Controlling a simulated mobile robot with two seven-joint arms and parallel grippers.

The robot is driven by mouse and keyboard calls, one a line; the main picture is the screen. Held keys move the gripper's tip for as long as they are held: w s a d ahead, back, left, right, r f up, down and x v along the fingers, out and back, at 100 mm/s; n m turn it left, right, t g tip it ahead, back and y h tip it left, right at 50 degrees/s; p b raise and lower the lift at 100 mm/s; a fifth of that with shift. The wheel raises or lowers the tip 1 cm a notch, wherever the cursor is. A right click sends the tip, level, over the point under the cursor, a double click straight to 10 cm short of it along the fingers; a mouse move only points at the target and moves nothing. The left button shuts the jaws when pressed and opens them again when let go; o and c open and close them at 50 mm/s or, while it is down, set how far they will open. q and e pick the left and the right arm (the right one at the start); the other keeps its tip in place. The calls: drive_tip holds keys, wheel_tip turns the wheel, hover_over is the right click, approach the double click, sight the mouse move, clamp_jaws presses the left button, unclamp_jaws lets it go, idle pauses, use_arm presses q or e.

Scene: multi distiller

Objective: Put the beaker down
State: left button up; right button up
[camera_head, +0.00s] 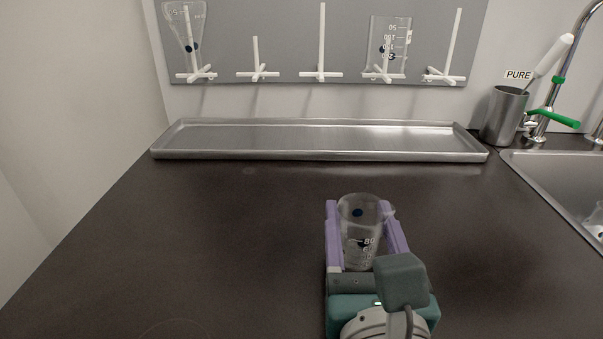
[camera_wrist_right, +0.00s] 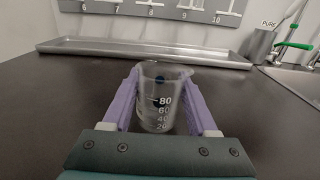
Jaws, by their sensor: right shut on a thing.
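The beaker (camera_head: 362,230) is clear glass with white volume marks, and it is upright. My right gripper (camera_head: 366,215) is shut on it, with one purple finger on each side of the glass. In the right wrist view the beaker (camera_wrist_right: 157,100) stands between the two purple fingers (camera_wrist_right: 156,95), its marks facing the camera. It is over the dark worktop (camera_head: 230,235); I cannot tell whether its base touches the surface. My left gripper is not in view.
A long shallow metal tray (camera_head: 320,155) lies at the back. A grey peg board (camera_head: 280,35) above it holds a flask (camera_head: 186,35) and another beaker (camera_head: 403,30). A metal cup (camera_head: 503,115) and a sink (camera_head: 560,180) are at the right. The worktop's left is clear.

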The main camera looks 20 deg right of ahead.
drive_tip(key=shift+f, duration=0.15)
drive_tip(key=o, duration=1.3)
drive_tip(key=shift+c, duration=0.2)
drive_tip(key=shift+r, duration=0.25)
drive_tip(key=b+v, duration=0.1)
drive_tip(key=v, duration=1.1)
